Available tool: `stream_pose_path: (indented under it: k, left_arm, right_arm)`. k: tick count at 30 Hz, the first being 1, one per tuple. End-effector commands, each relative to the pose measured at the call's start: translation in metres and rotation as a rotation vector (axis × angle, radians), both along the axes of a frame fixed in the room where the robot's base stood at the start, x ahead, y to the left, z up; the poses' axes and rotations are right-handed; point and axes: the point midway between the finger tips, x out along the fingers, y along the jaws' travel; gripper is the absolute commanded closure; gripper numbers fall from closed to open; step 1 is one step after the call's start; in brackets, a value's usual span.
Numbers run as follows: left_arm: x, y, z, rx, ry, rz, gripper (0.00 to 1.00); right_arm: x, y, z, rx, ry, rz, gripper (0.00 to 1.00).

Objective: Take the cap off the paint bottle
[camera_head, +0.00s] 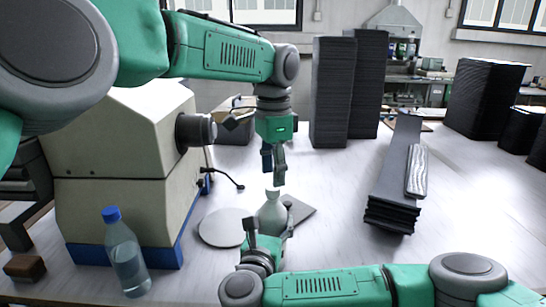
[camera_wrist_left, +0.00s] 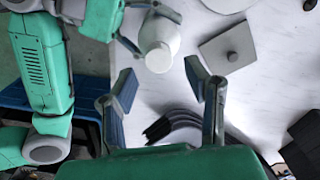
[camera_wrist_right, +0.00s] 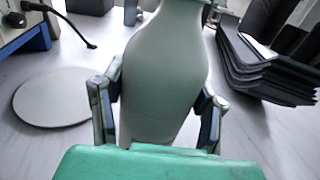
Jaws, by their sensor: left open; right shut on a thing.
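The pale grey paint bottle (camera_head: 271,216) stands upright on the table, and its lower front is hidden behind my right gripper (camera_head: 263,243). In the right wrist view the bottle (camera_wrist_right: 163,75) fills the space between the two fingers, which are shut on its body. A whitish cap (camera_wrist_left: 158,58) shows on top of the bottle in the left wrist view. My left gripper (camera_head: 273,170) points down above the bottle, open and empty. In the left wrist view the cap lies just beyond its spread fingertips, apart from them.
A grey round disc (camera_head: 223,228) and a square plate with a knob (camera_wrist_left: 231,55) lie beside the bottle. A beige machine (camera_head: 115,180) and a blue-capped water bottle (camera_head: 126,257) stand left. Dark stacked panels (camera_head: 392,213) stand right.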

Motion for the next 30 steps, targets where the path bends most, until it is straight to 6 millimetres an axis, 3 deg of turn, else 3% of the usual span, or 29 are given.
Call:
stream_pose_path:
  k: [7, 18, 19, 22, 23, 30]
  left_arm:
    - [-0.001, 0.000, -0.032, 0.001, 0.001, 0.000, 0.57]
    - [-0.001, 0.000, -0.039, -0.001, 0.000, 0.002, 0.57]
    - [-0.001, 0.000, -0.039, -0.001, 0.000, 0.002, 0.61]
    - [-0.001, 0.000, -0.039, -0.001, 0.000, 0.002, 0.96]
    - [-0.001, 0.000, -0.039, -0.001, 0.000, 0.002, 1.00]
    - [0.000, 0.000, -0.038, 0.001, -0.002, 0.037, 1.00]
  right_arm:
    - [0.000, 0.000, 0.000, -0.001, 0.000, -0.001, 1.00]
    - [0.000, 0.000, 0.000, -0.001, 0.000, -0.001, 1.00]
    - [0.000, 0.000, 0.000, -0.001, 0.000, -0.001, 1.00]
    - [0.000, 0.000, 0.000, -0.001, 0.000, -0.001, 1.00]
    - [0.000, 0.000, 0.000, -0.001, 0.000, -0.001, 1.00]
    - [0.000, 0.000, 0.000, -0.001, 0.000, -0.001, 1.00]
